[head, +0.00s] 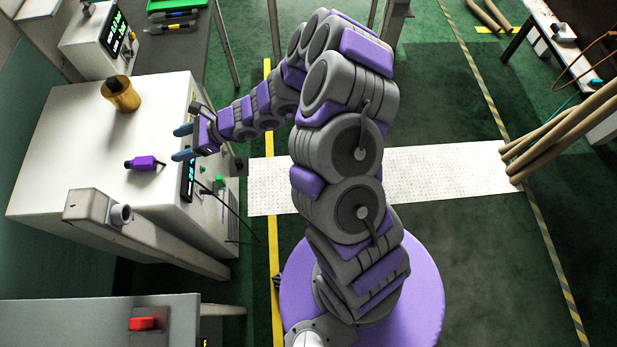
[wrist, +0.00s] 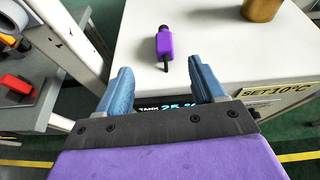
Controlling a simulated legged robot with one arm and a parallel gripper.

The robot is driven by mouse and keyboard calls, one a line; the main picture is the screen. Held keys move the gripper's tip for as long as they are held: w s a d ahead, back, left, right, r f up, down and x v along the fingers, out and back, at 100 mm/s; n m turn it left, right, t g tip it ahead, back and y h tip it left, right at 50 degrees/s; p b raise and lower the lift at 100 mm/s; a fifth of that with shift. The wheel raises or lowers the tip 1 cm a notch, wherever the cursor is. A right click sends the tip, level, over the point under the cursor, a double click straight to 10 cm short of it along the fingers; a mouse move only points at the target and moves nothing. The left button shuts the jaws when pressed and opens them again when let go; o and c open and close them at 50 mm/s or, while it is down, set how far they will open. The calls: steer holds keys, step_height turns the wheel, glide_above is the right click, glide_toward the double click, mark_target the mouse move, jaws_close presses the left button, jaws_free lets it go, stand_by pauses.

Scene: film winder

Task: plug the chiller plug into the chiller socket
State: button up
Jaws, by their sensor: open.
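The chiller plug is a purple block with a dark end and a thin dark prong or cable. It lies on the white top of a box-shaped unit, the purple plug (head: 143,162) in the head view and the same plug (wrist: 163,43) in the wrist view. My gripper (head: 179,142) is open and empty at the right edge of that top, its blue fingers pointing toward the plug. In the wrist view the plug lies beyond and between the fingertips of my gripper (wrist: 158,72), apart from both. I cannot make out the chiller socket with certainty.
The white unit (head: 60,140) has a front display (head: 187,178) and a green button (head: 219,181). A brass cylinder (head: 121,94) stands on its top near the back. A grey post (head: 150,232) crosses in front. A red block (head: 143,323) sits on a grey surface.

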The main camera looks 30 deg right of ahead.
steer(key=s+a+r+n+g+y, duration=0.1)
steer(key=s+a+r+n+g, duration=0.15)
steer(key=s+r+n, duration=0.4)
steer(key=s+a+r+n+g, duration=0.1)
steer(key=s+r+n+g, duration=0.2)
steer(key=s+r+n, duration=0.35)
steer(key=s+d+r+n+g+h, duration=0.2)
steer(key=s+d+r+n+h, duration=0.25)
steer(key=s, duration=0.65)
steer(key=s+d+n+h, duration=0.1)
steer(key=s+d+h, duration=0.2)
steer(key=d, duration=0.4)
steer(key=s+d+n+h, duration=0.2)
steer(key=s+d+h, duration=0.1)
steer(key=s+d, duration=0.2)
steer(key=s+d+r+n+h, duration=0.1)
steer(key=s+d+h, duration=0.2)
steer(key=d, duration=0.6)
steer(key=shift+s+t, duration=0.45)
steer(key=shift+s, duration=0.2)
steer(key=shift+d, duration=0.1)
